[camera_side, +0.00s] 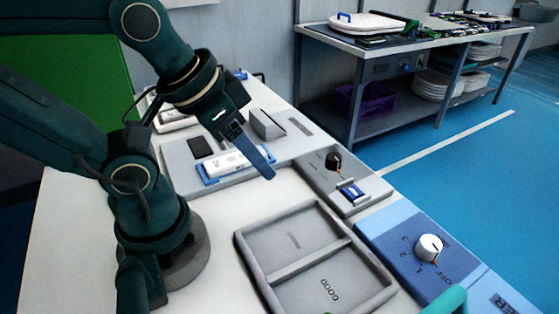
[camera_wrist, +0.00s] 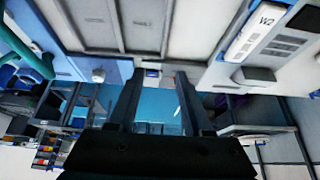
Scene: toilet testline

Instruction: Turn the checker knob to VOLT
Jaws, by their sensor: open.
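A black knob (camera_side: 333,161) with a small red mark stands on a grey panel (camera_side: 318,180) right of centre in the side view; its lettering is too small to read. A white knob (camera_side: 428,247) with a red pointer sits on a blue panel (camera_side: 390,242) marked with numbers and OFF. I cannot tell from lettering which is the checker knob. The white knob also seems to show in the wrist view (camera_wrist: 98,75). My gripper (camera_side: 268,174) hangs left of the black knob, apart from it. In the wrist view my gripper's fingers (camera_wrist: 157,77) are spread with nothing held.
A blue-and-white piece (camera_side: 352,194) sits in a holder beside the black knob. A grey two-compartment tray (camera_side: 245,262) lies in front. A white device in a blue frame (camera_side: 224,167) and a grey upright block (camera_side: 267,124) are near my gripper. Bare white tabletop lies left of the tray.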

